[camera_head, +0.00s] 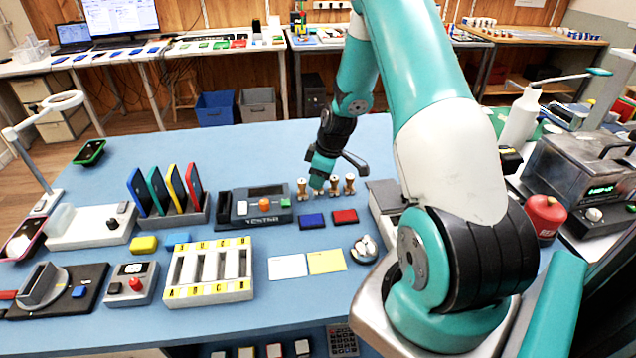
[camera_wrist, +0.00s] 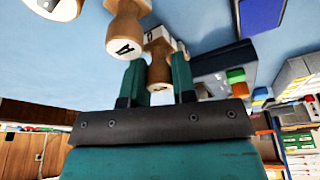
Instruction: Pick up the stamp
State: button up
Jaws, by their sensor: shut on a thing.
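Several wooden stamps with round knobs stand in a row on the blue table, among them a left one (camera_head: 302,187) and a far right one (camera_head: 350,184). My gripper (camera_head: 318,186) is down at this row, over the stamp between its neighbours. In the wrist view my gripper's two teal fingers (camera_wrist: 158,82) are shut on one wooden stamp (camera_wrist: 159,68). Another stamp marked A (camera_wrist: 125,32) stands close beside it, and part of a further stamp shows at the top left. I cannot tell whether the held stamp still touches the table.
A blue pad (camera_head: 312,221) and a red pad (camera_head: 345,216) lie in front of the stamps. A tester box (camera_head: 262,205) stands to the left. The table behind the stamps is clear.

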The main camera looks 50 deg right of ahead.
notch_tip(320, 180, up, 19)
jog(key=shift+f+b, duration=0.15)
jog(key=shift+b, duration=0.35)
jog(key=shift+o, duration=0.9)
